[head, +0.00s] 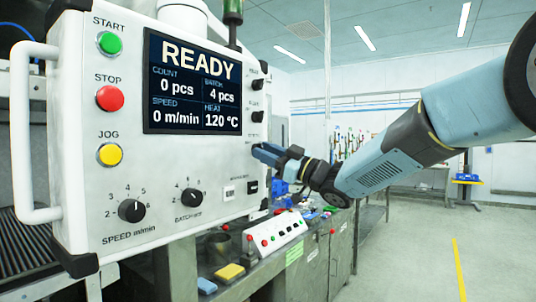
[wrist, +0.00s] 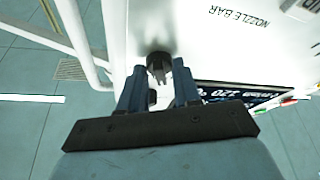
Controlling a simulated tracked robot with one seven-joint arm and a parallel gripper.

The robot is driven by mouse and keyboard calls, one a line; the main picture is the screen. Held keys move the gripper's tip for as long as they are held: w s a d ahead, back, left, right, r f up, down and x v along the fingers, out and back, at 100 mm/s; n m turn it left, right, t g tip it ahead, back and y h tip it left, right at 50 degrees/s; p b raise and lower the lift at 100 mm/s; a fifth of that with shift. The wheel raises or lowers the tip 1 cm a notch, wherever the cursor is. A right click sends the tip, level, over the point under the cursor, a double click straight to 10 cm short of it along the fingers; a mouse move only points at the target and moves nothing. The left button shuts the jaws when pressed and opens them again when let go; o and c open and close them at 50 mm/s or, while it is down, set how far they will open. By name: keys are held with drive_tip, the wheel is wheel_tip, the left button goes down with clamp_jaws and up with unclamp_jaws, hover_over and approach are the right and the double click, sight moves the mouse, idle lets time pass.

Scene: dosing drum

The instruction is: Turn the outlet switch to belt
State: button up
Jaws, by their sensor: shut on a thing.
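My gripper (head: 262,152) reaches in from the right to the right-hand part of the white control panel (head: 60,160). In the wrist view its two blue-grey fingers (wrist: 160,85) stand on either side of a black knob (wrist: 158,62) on the panel face, and they are shut on it. I take this knob to be the outlet switch; its label and setting cannot be read. In the head view the gripper hides the knob.
The panel carries a READY screen (head: 192,84), green, red and yellow buttons, a speed knob (head: 131,210) and a batch knob (head: 191,197). A white handle (head: 20,130) sticks out at left. A bench with a button box (head: 277,234) stands below.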

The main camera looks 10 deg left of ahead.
drive_tip(key=shift+a+n+g, duration=0.1)
drive_tip(key=shift+n+g, duration=0.5)
drive_tip(key=shift+n, duration=0.6)
drive_tip(key=o, duration=1)
drive_tip(key=v, duration=1.4)
drive_tip(key=shift+w+r, duration=0.1)
